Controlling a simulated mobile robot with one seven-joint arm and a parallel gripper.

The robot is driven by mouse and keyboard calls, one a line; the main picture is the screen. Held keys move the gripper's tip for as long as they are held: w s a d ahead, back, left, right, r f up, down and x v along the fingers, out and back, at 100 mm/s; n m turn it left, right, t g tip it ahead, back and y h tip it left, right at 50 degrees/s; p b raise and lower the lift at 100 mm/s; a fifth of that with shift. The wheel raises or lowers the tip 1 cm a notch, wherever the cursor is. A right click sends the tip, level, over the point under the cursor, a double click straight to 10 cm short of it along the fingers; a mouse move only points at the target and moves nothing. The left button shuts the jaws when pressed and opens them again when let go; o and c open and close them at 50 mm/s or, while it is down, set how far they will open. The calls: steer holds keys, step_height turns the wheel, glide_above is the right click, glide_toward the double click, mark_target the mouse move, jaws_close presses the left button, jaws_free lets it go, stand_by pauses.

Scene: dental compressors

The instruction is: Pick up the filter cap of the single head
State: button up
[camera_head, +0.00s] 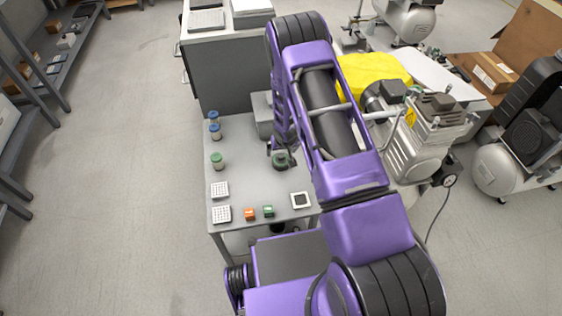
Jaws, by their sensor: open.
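My gripper (279,147) points down over the grey worktable, partly hidden by my purple arm. It is small in view, and its jaws are open. A dark greenish round part (281,160) is just below or between the fingers; I cannot tell whether they touch it. A compressor head (425,135) of light metal, with a dark block on top, stands right of my arm. A dark round part (393,90) sits beside it. I cannot make out for sure which part is the filter cap of the single head.
The worktable (235,185) carries blue- and green-lidded jars (217,161), an orange block (250,214), a green block (268,211) and patterned plates. A grey cabinet (235,70) stands behind. A yellow cloth (372,72) and another compressor (498,168) are at right.

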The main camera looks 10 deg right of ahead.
mark_target(281, 156)
steer(key=b+x, duration=0.1)
steer(key=x, duration=0.6)
steer(key=shift+d, duration=0.15)
steer(key=shift+r, duration=0.1)
steer(key=c, duration=1.1)
